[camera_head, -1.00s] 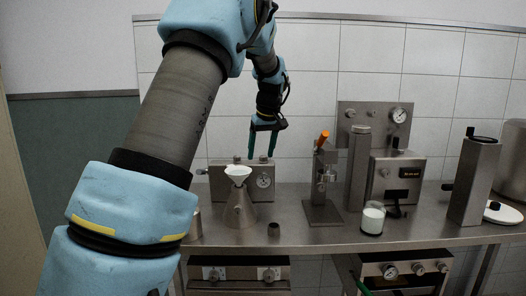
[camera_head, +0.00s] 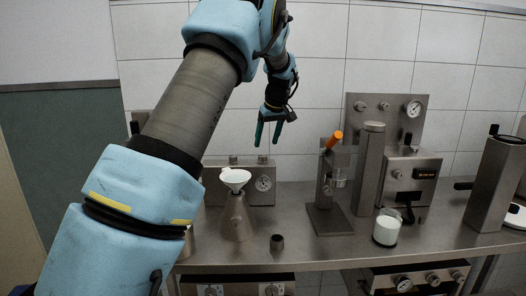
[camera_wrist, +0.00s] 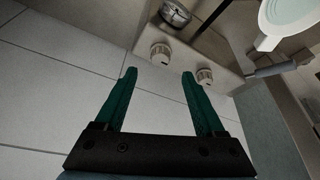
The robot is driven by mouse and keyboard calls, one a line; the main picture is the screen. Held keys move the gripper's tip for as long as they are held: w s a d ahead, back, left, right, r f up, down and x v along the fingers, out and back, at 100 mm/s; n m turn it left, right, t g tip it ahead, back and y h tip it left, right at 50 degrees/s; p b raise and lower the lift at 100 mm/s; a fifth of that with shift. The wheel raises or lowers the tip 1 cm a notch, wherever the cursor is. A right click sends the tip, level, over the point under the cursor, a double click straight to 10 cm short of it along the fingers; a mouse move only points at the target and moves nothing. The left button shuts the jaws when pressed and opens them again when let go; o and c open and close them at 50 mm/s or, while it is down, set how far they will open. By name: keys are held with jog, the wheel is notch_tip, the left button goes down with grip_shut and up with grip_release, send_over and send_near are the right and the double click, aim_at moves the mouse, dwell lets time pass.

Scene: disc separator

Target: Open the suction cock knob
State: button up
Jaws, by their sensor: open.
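A grey metal box (camera_head: 238,190) with a round gauge (camera_head: 263,183) stands at the back of the bench, behind a flask with a white funnel. Two small knobs sit on its top, a left one (camera_head: 233,160) and a right one (camera_head: 262,159). The wrist view shows two pale knobs (camera_wrist: 161,53) (camera_wrist: 205,77) on the box; I cannot tell which is the suction cock knob. My gripper (camera_head: 267,144) is open and empty, with green fingers pointing down near the right knob in the head view. In the wrist view the fingers (camera_wrist: 159,72) are apart from both knobs.
The conical flask (camera_head: 236,220) with its white funnel (camera_head: 235,177) stands in front of the box. A stand with an orange handle (camera_head: 335,139) is to the right, then a glass of white content (camera_head: 386,230). Tiled wall behind.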

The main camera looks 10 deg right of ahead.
aim_at(263, 155)
jog(key=p+x, duration=0.1)
jog(key=x, duration=0.5)
jog(key=shift+w+f+p, duration=0.15)
jog(key=shift+f+p, duration=0.1)
jog(key=shift+p, duration=0.15)
grip_shut()
